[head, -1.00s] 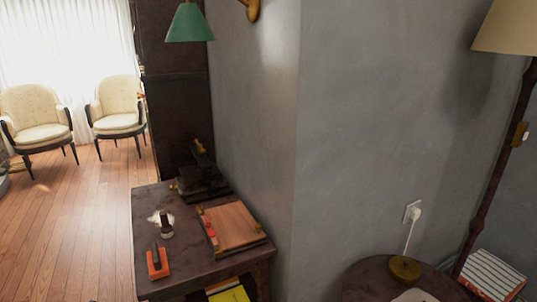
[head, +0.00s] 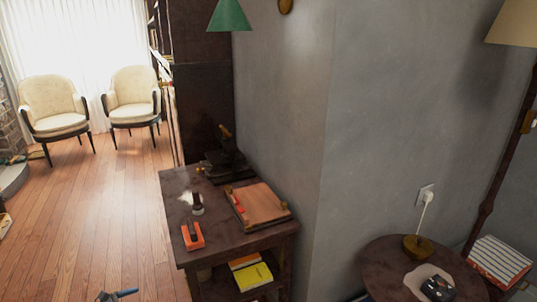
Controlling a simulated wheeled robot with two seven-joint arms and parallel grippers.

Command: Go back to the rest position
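A small part of what looks like my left gripper (head: 117,296), dark with a blue piece, shows at the bottom edge of the head view, low over the wooden floor and left of the dark side table (head: 222,233). Most of it is cut off by the frame, so I cannot tell whether it is open or shut. It is apart from the table in the picture. My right gripper cannot be made out.
The side table holds an orange item (head: 193,238) and a wooden tray (head: 260,206); books (head: 252,275) lie below. A round table (head: 378,262) bears a black object (head: 438,288) on a white cloth. Striped books (head: 499,262) stand at right. Floor (head: 95,215) is clear at left.

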